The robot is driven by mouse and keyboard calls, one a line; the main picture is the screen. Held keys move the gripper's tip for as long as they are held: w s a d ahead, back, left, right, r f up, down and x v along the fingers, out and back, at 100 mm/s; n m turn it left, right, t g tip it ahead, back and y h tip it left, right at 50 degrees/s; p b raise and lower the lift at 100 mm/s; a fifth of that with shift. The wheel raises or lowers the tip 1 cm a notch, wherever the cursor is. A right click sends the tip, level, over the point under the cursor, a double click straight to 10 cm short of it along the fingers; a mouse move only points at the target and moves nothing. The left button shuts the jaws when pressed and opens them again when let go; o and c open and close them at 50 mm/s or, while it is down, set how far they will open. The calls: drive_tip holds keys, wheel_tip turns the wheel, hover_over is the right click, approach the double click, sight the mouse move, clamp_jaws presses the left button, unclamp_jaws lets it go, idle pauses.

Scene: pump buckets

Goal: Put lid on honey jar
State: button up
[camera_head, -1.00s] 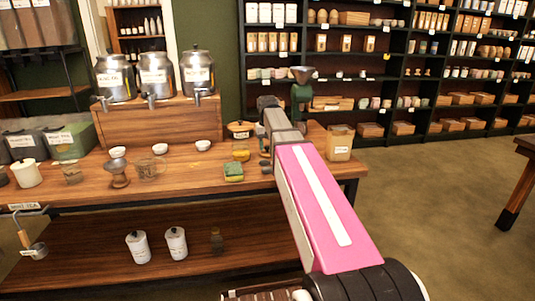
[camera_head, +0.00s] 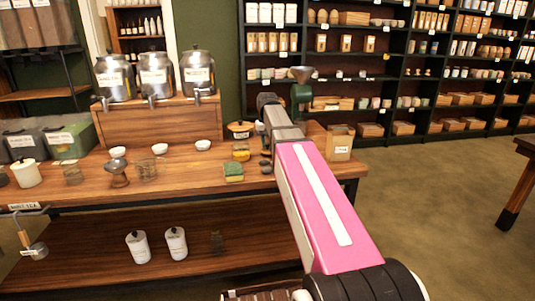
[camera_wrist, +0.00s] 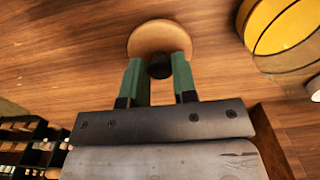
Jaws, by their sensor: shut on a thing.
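The lid (camera_wrist: 158,37) is a round tan wooden disc with a dark knob, seen in the wrist view. My gripper (camera_wrist: 159,66) has green fingers closed on the knob, with the disc beyond the fingertips. Whether the lid touches the table is hard to tell. The honey jar (camera_wrist: 283,28) is a yellow, glassy round jar at the upper right of the wrist view, apart from the lid. In the head view, a small yellow jar (camera_head: 241,152) stands left of my arm. My arm hides the fingers and lid there.
A green and yellow sponge (camera_head: 233,172) lies in front of the yellow jar. A labelled wooden-lidded container (camera_head: 241,130) stands behind it. A tan box (camera_head: 340,142) stands at the table's right end. Small white bowls (camera_head: 160,149) and metal urns (camera_head: 198,72) are to the left.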

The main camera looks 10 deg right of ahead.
drive_tip(key=shift+r, duration=1.6)
